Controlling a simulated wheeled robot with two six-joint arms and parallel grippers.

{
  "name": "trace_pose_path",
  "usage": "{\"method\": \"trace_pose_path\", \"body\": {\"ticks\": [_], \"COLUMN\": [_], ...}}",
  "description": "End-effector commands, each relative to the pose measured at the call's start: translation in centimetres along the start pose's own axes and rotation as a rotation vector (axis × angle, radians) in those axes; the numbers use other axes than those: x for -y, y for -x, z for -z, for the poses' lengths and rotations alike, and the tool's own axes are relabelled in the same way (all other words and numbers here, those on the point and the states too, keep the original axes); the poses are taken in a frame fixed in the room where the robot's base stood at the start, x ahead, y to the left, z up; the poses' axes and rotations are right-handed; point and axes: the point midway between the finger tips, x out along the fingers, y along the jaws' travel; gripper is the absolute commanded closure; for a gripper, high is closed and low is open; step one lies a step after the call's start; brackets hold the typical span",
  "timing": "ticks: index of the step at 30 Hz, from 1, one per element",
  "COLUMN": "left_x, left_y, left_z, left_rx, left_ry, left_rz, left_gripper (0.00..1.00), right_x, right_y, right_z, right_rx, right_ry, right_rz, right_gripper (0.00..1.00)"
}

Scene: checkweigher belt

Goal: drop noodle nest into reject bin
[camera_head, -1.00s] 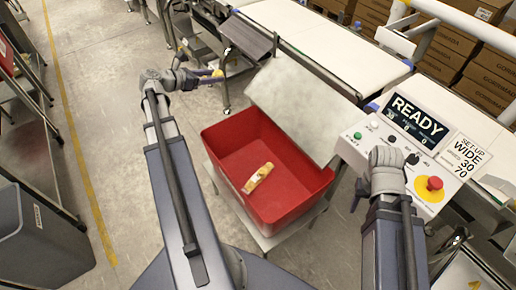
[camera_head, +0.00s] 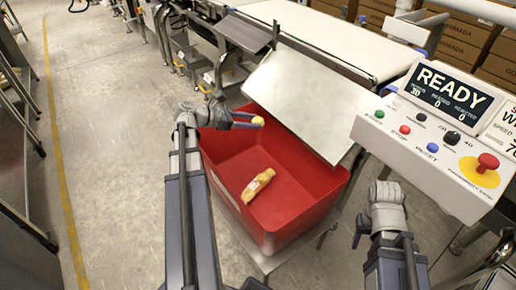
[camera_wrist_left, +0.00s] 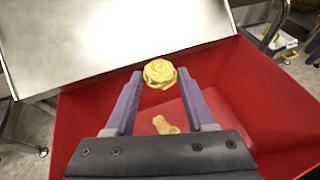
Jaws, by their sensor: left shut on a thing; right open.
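The noodle nest (camera_wrist_left: 160,73) is a yellow round coil. In the left wrist view it sits between the fingertips of my left gripper (camera_wrist_left: 161,84), which is shut on it. In the head view the nest (camera_head: 259,121) is a small yellow spot at the tip of my left gripper (camera_head: 250,120). The reject bin (camera_head: 333,192) is an open red box. My left gripper holds the nest above the bin's opening, toward its far left part. My right gripper (camera_head: 362,229) is partly visible below the control panel, empty and away from the bin.
A grey metal plate (camera_head: 310,95) slopes down to the bin's far right side. The control panel (camera_head: 430,130) reads READY and has a red stop button (camera_head: 488,162). Floor at left is clear.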

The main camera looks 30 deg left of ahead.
Motion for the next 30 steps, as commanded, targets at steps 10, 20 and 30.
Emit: {"method": "trace_pose_path", "body": {"ticks": [10,20,30], "left_x": [2.0,2.0,2.0], "left_y": [-3.2,-3.4,-4.8], "left_z": [3.0,3.6,6.8], "left_rx": [0.002,0.001,0.001], "left_ry": [-0.03,-0.03,-0.03], "left_rz": [0.069,0.07,0.069], "left_gripper": [0.97,0.97,0.97], "right_x": [0.4,0.4,0.8], "right_y": [-4.0,-4.6,-8.1], "right_z": [0.2,0.3,0.5], "right_rx": [0.0,0.0,-0.002], "right_ry": [0.001,0.001,0.007], "right_rz": [-0.002,-0.002,0.0], "right_gripper": [0.5,0.5,0.5]}}
